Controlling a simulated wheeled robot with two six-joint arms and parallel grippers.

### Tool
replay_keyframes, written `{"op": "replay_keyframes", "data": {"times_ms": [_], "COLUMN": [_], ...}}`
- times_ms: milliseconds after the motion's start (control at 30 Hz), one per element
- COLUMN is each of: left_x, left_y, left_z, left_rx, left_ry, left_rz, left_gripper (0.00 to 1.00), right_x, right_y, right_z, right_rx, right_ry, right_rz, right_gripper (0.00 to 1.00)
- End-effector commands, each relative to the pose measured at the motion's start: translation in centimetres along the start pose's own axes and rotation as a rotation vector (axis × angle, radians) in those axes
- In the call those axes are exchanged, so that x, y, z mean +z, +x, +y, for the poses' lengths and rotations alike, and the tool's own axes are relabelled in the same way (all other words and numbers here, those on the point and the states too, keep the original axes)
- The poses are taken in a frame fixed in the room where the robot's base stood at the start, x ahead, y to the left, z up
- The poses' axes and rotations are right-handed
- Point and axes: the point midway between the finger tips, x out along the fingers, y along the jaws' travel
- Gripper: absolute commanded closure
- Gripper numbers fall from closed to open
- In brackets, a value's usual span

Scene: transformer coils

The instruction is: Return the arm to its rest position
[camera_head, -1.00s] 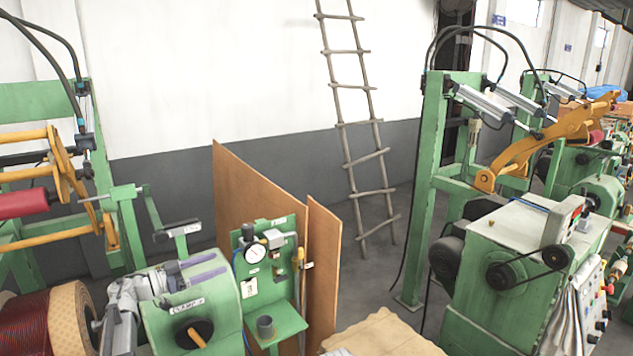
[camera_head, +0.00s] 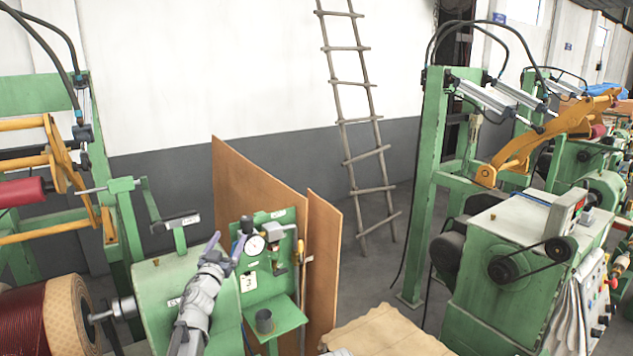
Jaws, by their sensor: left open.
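My left arm (camera_head: 192,318) comes up from the bottom edge, left of centre, in the head view. Its left gripper (camera_head: 227,243) points up and away, with two dark purple-grey fingers spread apart and nothing seen between them. It shows in front of the green machine housing (camera_head: 162,280) and just left of the green gauge panel (camera_head: 275,240). I cannot tell how far it is from either. My right gripper is not in view.
A dark red coil (camera_head: 38,318) with a tan end flange sits on a shaft at the lower left. Brown boards (camera_head: 250,193) stand behind the gauge panel. Another green machine (camera_head: 500,265) is at the right. A ladder (camera_head: 360,160) leans on the wall. Grey floor (camera_head: 375,270) shows between.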

Motion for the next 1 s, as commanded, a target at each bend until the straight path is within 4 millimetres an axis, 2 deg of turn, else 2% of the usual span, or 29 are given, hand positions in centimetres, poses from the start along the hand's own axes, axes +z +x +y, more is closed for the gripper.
{"op": "replay_keyframes", "data": {"times_ms": [33, 167, 267, 367, 467, 600, 700, 800, 900, 1000], "left_x": [1.4, 5.6, 9.4, 13.5, 17.3, 21.3, 22.9, 23.5, 23.6, 23.4], "left_y": [-1.0, -3.4, -6.3, -10.3, -15.2, -23.0, -28.6, -33.4, -37.0, -39.4], "left_z": [0.9, 2.1, 3.9, 6.5, 9.8, 14.9, 18.2, 20.8, 22.6, 23.6], "left_rx": [-0.061, -0.216, -0.293, -0.327, -0.315, -0.226, -0.126, -0.021, 0.073, 0.139], "left_ry": [-0.001, 0.001, 0.007, 0.02, 0.041, 0.083, 0.121, 0.156, 0.186, 0.207], "left_rz": [-0.046, -0.223, -0.402, -0.61, -0.839, -1.159, -1.361, -1.526, -1.647, -1.724], "left_gripper": [0.16, 0.16, 0.16, 0.16, 0.16, 0.16, 0.16, 0.16, 0.16, 0.16], "right_x": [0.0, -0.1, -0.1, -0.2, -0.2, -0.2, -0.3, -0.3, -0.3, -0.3], "right_y": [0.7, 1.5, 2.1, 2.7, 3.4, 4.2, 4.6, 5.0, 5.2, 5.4], "right_z": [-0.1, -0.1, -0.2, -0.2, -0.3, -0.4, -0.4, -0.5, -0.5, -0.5], "right_rx": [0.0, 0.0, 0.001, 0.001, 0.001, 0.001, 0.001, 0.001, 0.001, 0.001], "right_ry": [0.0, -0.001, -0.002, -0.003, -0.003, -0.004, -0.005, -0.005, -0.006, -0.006], "right_rz": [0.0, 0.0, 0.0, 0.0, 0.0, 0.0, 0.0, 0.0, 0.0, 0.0], "right_gripper": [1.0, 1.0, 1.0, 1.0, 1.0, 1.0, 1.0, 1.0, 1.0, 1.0]}}
